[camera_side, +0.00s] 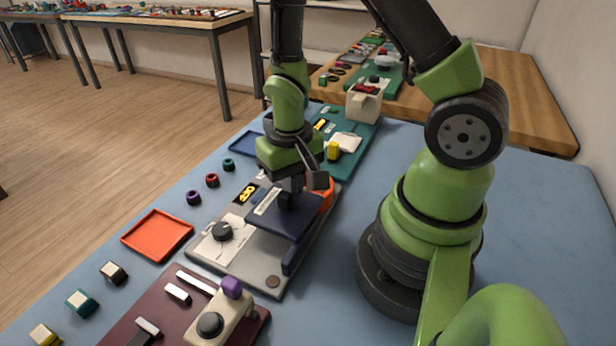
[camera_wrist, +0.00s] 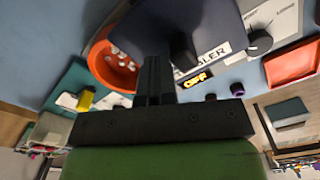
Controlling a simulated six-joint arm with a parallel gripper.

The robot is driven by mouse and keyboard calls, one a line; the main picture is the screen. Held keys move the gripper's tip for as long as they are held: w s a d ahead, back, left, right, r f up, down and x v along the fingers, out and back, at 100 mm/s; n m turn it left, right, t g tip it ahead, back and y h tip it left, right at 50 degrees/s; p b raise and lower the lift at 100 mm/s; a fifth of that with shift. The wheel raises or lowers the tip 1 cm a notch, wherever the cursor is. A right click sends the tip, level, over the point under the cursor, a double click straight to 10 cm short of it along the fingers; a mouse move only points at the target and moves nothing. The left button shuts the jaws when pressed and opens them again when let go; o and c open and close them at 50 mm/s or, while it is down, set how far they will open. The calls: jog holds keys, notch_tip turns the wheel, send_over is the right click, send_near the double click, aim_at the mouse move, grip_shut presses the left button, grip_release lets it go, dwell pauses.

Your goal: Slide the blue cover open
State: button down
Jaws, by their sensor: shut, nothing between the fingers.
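The blue cover (camera_side: 272,219) is a dark navy plate on the grey panel (camera_side: 217,258), with a white lettered label near its edge. In the wrist view the cover (camera_wrist: 165,20) fills the top middle, with a dark knob (camera_wrist: 183,52) standing on it. An orange bowl (camera_wrist: 98,58) holding small white pieces shows beside the cover, part of it hidden by the cover or my fingers. In the side view the bowl (camera_side: 326,197) peeks out behind my gripper. My gripper (camera_side: 289,200) is shut and empty, its fingertips low over the cover beside the knob; contact is unclear.
The grey panel also has a black dial (camera_side: 222,231) and a yellow OFF sign (camera_side: 248,194). A maroon board (camera_side: 180,315) lies in front and a green board (camera_side: 357,148) behind. An orange tray (camera_side: 157,235) and several small coloured rings and blocks lie left.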

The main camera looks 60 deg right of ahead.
jog(key=shift+a, duration=1.05)
jog(key=shift+d, duration=0.25)
jog(key=shift+d, duration=0.4)
jog(key=shift+r, duration=0.15)
notch_tip(320, 180, up, 11)
dwell(0.3)
